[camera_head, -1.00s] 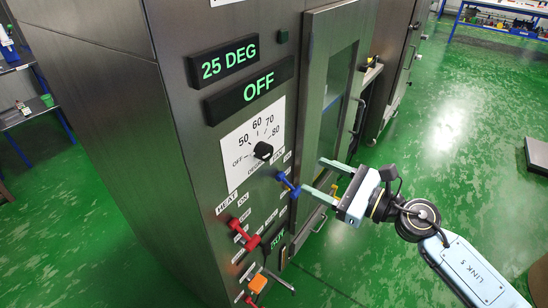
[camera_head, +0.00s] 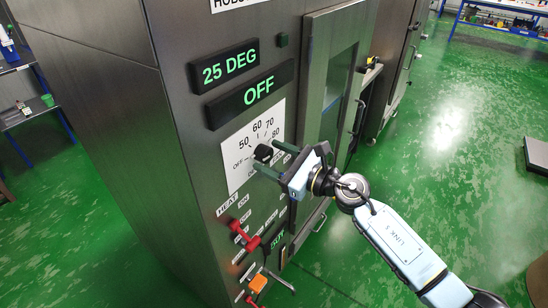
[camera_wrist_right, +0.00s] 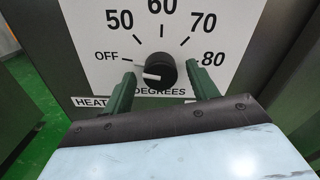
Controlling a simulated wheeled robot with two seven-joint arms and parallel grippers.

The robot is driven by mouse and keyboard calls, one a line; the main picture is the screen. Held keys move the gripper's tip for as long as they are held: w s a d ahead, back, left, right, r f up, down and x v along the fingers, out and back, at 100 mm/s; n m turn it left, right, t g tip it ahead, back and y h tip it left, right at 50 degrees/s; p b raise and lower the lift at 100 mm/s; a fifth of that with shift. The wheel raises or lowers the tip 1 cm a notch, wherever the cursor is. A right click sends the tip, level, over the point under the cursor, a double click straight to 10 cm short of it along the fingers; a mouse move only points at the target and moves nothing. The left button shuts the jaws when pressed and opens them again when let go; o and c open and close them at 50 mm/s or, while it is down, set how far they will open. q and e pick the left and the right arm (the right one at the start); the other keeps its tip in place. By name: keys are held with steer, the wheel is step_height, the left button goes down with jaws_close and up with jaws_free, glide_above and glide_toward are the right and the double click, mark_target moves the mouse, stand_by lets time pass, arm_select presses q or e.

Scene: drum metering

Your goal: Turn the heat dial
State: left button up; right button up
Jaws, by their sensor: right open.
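The heat dial (camera_head: 263,153) is a black round knob on a white scale plate (camera_head: 236,172) marked OFF, 50, 60, 70, 80. In the right wrist view the dial (camera_wrist_right: 160,70) has a white pointer line toward its left, near the OFF side. My right gripper (camera_head: 265,160) is open at the dial. In the right wrist view its two green fingers (camera_wrist_right: 166,80) stand on either side of the dial's lower part, with gaps visible. Whether they reach around the knob in depth I cannot tell. My left gripper is not in view.
Displays above the plate read 25 DEG (camera_head: 230,66) and OFF (camera_head: 258,92). A red lever (camera_head: 244,236) and an orange handle (camera_head: 258,284) sit lower on the panel. A door with a window (camera_head: 336,85) is to the right. Green floor is open at right.

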steer(key=shift+c, duration=0.5)
steer(key=c, duration=0.9)
